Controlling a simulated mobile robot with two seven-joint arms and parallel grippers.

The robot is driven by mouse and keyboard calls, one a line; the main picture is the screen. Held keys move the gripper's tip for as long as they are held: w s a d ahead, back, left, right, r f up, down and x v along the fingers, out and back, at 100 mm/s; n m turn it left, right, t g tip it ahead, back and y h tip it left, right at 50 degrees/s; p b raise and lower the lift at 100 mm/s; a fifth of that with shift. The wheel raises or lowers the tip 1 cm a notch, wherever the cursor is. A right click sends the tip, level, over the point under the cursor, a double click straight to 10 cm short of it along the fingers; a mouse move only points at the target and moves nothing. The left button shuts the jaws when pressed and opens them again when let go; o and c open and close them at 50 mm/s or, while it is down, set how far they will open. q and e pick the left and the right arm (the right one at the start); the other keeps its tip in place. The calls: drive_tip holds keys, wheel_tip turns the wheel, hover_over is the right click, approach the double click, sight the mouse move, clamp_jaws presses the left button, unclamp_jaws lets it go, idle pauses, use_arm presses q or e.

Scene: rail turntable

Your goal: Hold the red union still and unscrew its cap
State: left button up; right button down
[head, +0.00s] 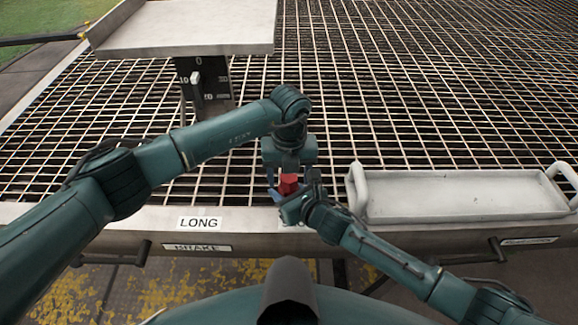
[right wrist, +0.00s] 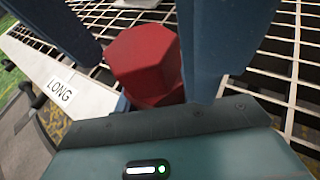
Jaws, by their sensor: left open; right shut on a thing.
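The red union (head: 288,184) stands at the near edge of the grating in the head view, mostly hidden by my grippers. In the right wrist view its red six-sided top (right wrist: 148,60) sits above a narrower red part (right wrist: 160,97). My right gripper (head: 281,197) comes in low from the right and is shut on the union. My left gripper (head: 289,173) points down from above, with its open fingers on either side of the union's top. I cannot tell whether those fingers touch it. The seam between cap and body is not clear.
A pale tray with raised handles (head: 450,195) lies right of the grippers. A raised grey plate (head: 190,27) with a numbered scale (head: 203,80) stands at the back left. Labels LONG (head: 200,223) and BRAKE (head: 197,248) mark the front edge. Open grating spreads behind.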

use_arm(q)
drive_tip(key=c, duration=1.1)
drive_tip(key=n, duration=0.6)
drive_tip(key=shift+w+d, duration=0.15)
drive_tip(key=shift+d, duration=0.05)
